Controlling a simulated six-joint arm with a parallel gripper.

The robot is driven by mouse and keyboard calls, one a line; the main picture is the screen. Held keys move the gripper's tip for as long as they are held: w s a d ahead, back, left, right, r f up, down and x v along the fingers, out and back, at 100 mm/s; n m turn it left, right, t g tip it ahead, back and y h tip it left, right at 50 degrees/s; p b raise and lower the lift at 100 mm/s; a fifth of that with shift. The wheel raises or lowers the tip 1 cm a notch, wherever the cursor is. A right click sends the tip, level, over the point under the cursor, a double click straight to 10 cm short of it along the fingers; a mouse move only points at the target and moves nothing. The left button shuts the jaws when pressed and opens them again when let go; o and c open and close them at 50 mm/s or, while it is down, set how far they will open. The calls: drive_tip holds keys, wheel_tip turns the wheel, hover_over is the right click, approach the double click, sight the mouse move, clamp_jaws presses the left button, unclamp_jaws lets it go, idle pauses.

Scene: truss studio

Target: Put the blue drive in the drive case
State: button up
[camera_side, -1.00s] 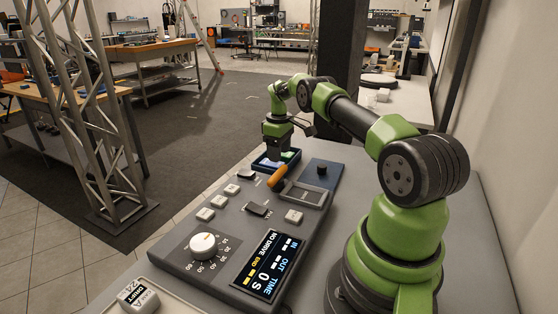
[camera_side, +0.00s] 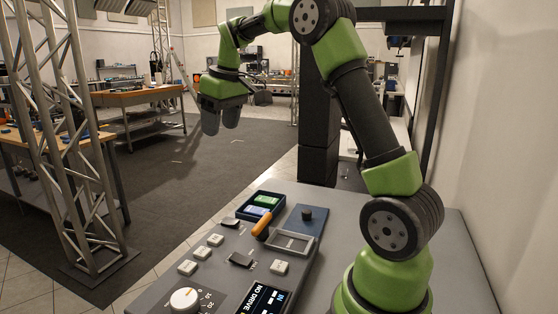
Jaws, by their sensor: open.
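A dark blue open tray (camera_side: 247,217), which looks like the drive case, stands at the far end of the grey console. The blue drive (camera_side: 257,211) lies inside it, in the nearer part. A green drive (camera_side: 266,201) lies beside it in the farther part. My gripper (camera_side: 221,131) is open and empty, raised well above the console and to the left of the tray in the picture. Its fingers point down and touch nothing.
An orange handle (camera_side: 261,224) stands by the tray's near edge. A grey-framed recess (camera_side: 292,241) and a black knob (camera_side: 307,213) are on the right. The console (camera_side: 222,262) carries white buttons, a white dial (camera_side: 185,299) and a screen reading "NO DRIVE".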

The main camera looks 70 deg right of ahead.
drive_tip(key=s+a+r+m+t, duration=0.1)
drive_tip(key=s+a+r, duration=0.1)
drive_tip(key=s+a, duration=0.25)
drive_tip(key=s+a+r+t, duration=0.1)
drive_tip(key=s+a+r, duration=0.25)
drive_tip(key=a, duration=0.25)
drive_tip(key=s+a+f+m+t+y, duration=0.1)
drive_tip(key=s+a+f, duration=0.1)
drive_tip(key=s, duration=0.4)
drive_tip(key=s+a+f+t+y, duration=0.1)
drive_tip(key=s+a+f, duration=0.2)
drive_tip(key=s+a, duration=0.2)
drive_tip(key=shift+s+a+m, duration=0.25)
drive_tip(key=shift+s+m, duration=0.15)
drive_tip(key=shift+s, duration=0.3)
